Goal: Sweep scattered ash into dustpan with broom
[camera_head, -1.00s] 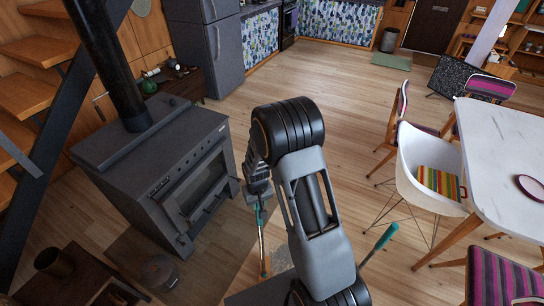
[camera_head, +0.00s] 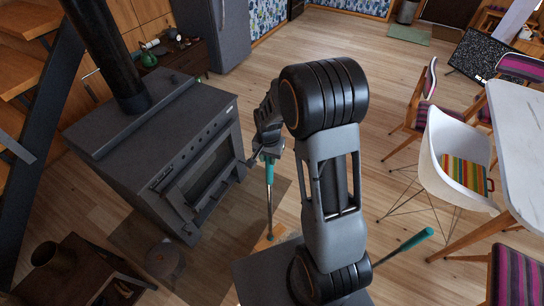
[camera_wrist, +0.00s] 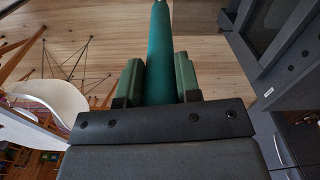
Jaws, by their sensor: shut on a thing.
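My gripper (camera_head: 268,152) is shut on the teal handle of the broom (camera_head: 270,177), which hangs almost upright in front of the stove. In the wrist view the teal handle (camera_wrist: 160,42) runs between the two green finger pads of my gripper (camera_wrist: 159,72). The broom's orange-brown lower end (camera_head: 266,241) is at the floor, partly hidden by my own body. Another teal handle (camera_head: 412,241) sticks out at an angle to the right of my arm; what it belongs to is hidden. I cannot make out the ash or the dustpan's pan.
A dark stove (camera_head: 160,150) stands close on the left, on a darker floor panel (camera_head: 215,270). A rusty box (camera_head: 82,272) and a small round pot (camera_head: 162,260) are at lower left. A white chair (camera_head: 452,170) and white table (camera_head: 520,135) stand right. The wooden floor between is clear.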

